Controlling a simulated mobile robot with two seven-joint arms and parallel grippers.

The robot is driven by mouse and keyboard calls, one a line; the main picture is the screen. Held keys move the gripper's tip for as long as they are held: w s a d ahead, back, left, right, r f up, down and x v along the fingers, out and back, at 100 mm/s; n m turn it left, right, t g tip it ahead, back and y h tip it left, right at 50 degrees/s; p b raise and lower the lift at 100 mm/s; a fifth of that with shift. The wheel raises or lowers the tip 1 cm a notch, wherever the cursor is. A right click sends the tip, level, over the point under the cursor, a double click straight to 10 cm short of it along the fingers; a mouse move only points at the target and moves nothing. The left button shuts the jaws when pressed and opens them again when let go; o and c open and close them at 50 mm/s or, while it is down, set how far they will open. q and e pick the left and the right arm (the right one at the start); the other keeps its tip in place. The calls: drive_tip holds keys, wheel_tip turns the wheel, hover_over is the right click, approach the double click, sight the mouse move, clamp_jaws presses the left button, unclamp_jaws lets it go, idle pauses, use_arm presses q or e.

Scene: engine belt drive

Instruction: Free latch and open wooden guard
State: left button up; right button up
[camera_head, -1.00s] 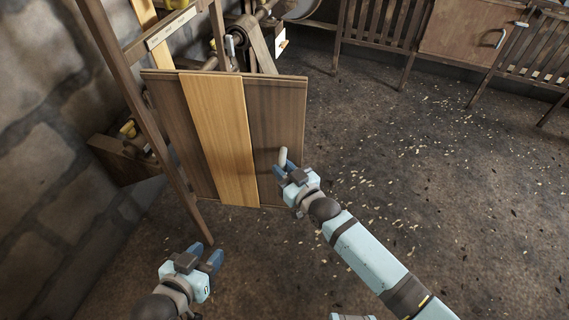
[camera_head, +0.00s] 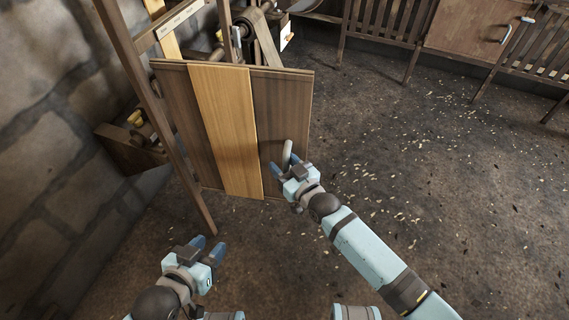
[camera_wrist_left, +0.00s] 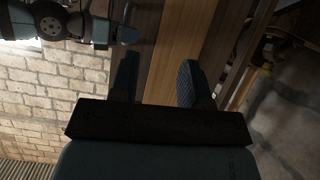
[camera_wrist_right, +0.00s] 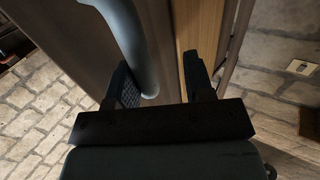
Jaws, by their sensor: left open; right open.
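The wooden guard (camera_head: 226,130), dark planks with a pale plank in the middle, stands upright beside a wooden post in the head view. A grey handle (camera_head: 287,153) is on its right dark plank. My right gripper (camera_head: 284,168) is open at the handle's lower end. In the right wrist view, the handle (camera_wrist_right: 126,40) passes down between the open fingers (camera_wrist_right: 156,72), close to the left one. My left gripper (camera_head: 207,250) is open and empty, low in front of the guard. The guard's planks (camera_wrist_left: 178,45) show beyond its fingers. I cannot clearly make out a latch.
The wooden post (camera_head: 165,120) stands at the guard's left, near a stone wall (camera_head: 45,130). Belt-drive parts (camera_head: 262,35) show behind the guard. The floor (camera_head: 420,170) to the right is clear apart from scattered chips. Slatted wooden furniture (camera_head: 385,30) stands at the back.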

use_arm(q)
drive_tip(key=shift+r, duration=0.1)
use_arm(e)
drive_tip(key=shift+w+r, duration=0.15)
drive_tip(key=shift+r, duration=0.55)
drive_tip(key=shift+s+d, duration=0.2)
use_arm(q)
drive_tip(key=shift+s+a+r+p, duration=0.1)
drive_tip(key=shift+s+a+p, duration=0.05)
drive_tip(key=shift+p, duration=0.95)
use_arm(e)
drive_tip(key=f+v, duration=0.1)
drive_tip(key=v, duration=1.2)
drive_tip(key=shift+s+f, duration=0.25)
